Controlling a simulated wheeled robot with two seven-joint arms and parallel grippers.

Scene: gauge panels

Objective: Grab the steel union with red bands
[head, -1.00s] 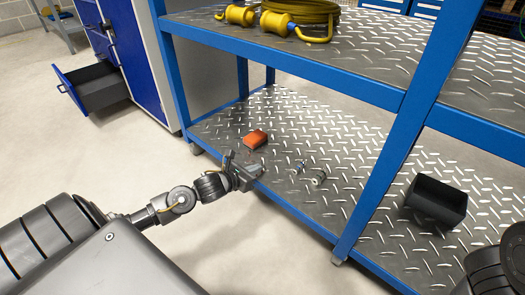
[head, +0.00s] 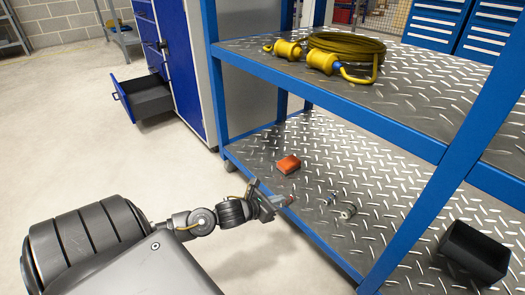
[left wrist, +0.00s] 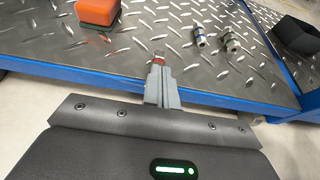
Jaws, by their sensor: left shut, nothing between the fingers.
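A small steel fitting with a reddish band (left wrist: 159,56), which looks like the union, lies on the lower shelf right at my left fingertips. It is small and partly hidden by them. In the head view a reddish bit of it (head: 290,200) shows by the fingertips. My left gripper (left wrist: 161,70) is shut and empty at the shelf's front edge; it also shows in the head view (head: 281,204). I cannot tell whether it touches the union. My right gripper is not in view.
Two other steel fittings (left wrist: 200,37) (left wrist: 229,42) lie to the right on the tread-plate shelf (head: 395,222). An orange and dark box (head: 288,164) lies further back. A black bin (head: 474,252) stands at right. A blue post (head: 440,165) and upper shelf frame the space.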

